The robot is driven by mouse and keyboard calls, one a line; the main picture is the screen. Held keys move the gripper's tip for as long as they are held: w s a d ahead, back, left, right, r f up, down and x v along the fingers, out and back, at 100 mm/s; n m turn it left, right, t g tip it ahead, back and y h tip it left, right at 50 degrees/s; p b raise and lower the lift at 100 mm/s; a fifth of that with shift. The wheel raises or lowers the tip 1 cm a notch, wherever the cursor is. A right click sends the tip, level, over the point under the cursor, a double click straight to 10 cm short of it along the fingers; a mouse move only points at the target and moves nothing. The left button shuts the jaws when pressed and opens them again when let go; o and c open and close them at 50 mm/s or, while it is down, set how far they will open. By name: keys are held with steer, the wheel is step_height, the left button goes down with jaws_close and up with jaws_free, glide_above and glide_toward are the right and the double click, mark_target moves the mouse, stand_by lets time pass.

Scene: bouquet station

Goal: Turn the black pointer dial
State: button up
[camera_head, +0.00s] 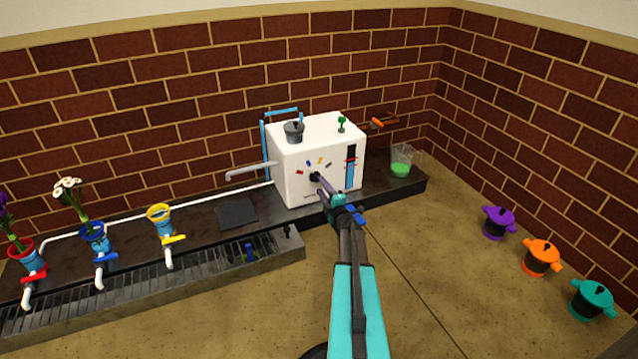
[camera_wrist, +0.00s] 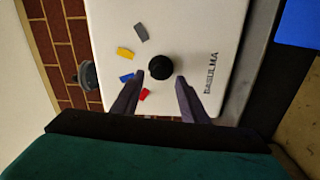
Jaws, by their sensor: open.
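The black pointer dial (camera_wrist: 161,67) is a round black knob on the front face of a white box-shaped machine (camera_wrist: 215,30). Around it are small grey, yellow, blue and red marks. In the wrist view my gripper (camera_wrist: 157,85) is open, with its two dark fingers reaching toward the dial, one on each side of its near edge. I cannot tell whether they touch it. In the head view the dial (camera_head: 314,177) shows at the tip of my gripper (camera_head: 322,183), partly covered by it. Which mark the pointer faces is not clear.
A grey-lidded pot (camera_head: 294,133) and a small green knob (camera_head: 341,124) are on top of the machine. A grey spout (camera_head: 250,170) sticks out left. Coloured vase holders stand along the dark ledge (camera_head: 205,222). A beaker with green liquid (camera_head: 401,167) is at the right.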

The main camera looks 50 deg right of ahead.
steer(key=p+v, duration=0.2)
steer(key=v, duration=0.7)
steer(key=shift+s+r+p, duration=0.2)
steer(key=shift+s+p, duration=0.15)
steer(key=shift+a, duration=0.1)
